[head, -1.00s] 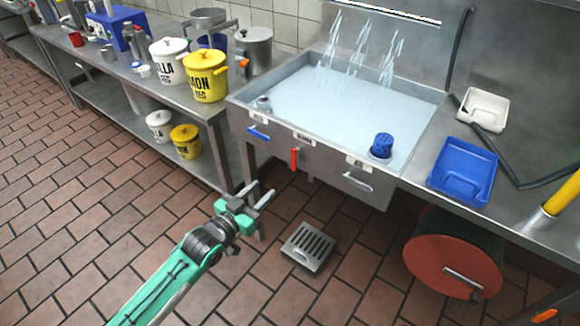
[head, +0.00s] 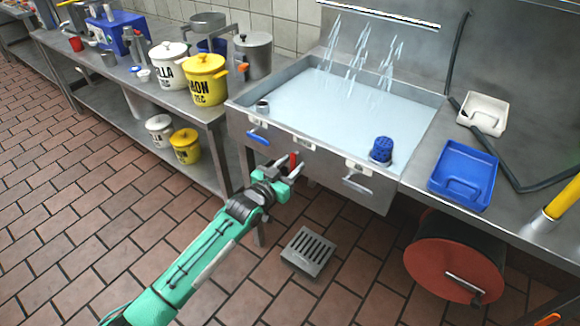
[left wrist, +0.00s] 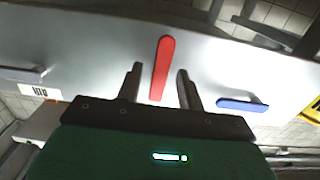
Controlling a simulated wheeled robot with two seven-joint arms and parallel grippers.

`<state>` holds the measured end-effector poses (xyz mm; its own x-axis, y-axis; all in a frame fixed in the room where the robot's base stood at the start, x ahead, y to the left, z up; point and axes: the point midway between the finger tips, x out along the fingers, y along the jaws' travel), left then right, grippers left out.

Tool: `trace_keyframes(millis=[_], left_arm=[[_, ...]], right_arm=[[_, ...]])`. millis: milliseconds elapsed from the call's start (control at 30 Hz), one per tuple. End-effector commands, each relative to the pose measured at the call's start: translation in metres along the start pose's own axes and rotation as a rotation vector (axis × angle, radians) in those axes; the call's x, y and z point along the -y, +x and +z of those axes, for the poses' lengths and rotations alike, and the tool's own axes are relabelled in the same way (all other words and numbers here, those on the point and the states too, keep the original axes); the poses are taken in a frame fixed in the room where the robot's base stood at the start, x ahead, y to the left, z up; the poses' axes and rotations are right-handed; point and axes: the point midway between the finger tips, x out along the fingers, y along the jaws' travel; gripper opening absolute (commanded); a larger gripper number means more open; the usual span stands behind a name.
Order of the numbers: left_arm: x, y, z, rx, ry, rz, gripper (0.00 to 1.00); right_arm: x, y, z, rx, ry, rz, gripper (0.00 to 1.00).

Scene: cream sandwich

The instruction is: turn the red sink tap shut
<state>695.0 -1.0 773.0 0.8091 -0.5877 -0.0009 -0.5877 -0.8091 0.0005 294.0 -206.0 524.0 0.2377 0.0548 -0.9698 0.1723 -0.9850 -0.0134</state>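The red tap handle (head: 293,161) is on the front panel of the steel sink (head: 330,165), between a blue handle (head: 258,137) and a white handle (head: 357,184). In the left wrist view the red handle (left wrist: 162,68) stands nearly upright, tilted slightly. My left gripper (head: 288,166) is at the panel, its fingers apart with the red handle between them. In the left wrist view the gripper (left wrist: 160,88) shows a gap on both sides of the handle. My right gripper is not in view.
Water streams pour into the full sink basin, where a blue cup-like object (head: 381,150) stands at the front right. A blue tray (head: 462,175) lies on the right counter. A floor drain (head: 309,250) and a red reel (head: 455,257) are below.

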Motion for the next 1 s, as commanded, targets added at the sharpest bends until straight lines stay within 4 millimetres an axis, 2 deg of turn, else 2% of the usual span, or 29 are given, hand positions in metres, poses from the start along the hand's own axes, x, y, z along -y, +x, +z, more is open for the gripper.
trace_keyframes(millis=[233,400,433,767,1000], left_arm=[[-0.0001,0.0004,-0.0003,-0.001,0.000,0.000,0.36],[0.0000,0.0003,-0.0002,0.000,0.001,0.000,0.03],[0.0000,0.0003,-0.0002,0.000,0.001,0.000,0.00],[-0.0005,0.0002,-0.0005,0.000,-0.014,0.000,0.00],[-0.0034,0.0002,-0.0020,0.000,-0.113,0.000,0.00]], right_arm=[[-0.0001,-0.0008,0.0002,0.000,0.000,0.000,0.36],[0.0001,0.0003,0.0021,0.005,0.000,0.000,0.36],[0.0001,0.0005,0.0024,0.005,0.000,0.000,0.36],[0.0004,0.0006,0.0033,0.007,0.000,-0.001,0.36],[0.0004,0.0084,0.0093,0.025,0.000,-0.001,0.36]])
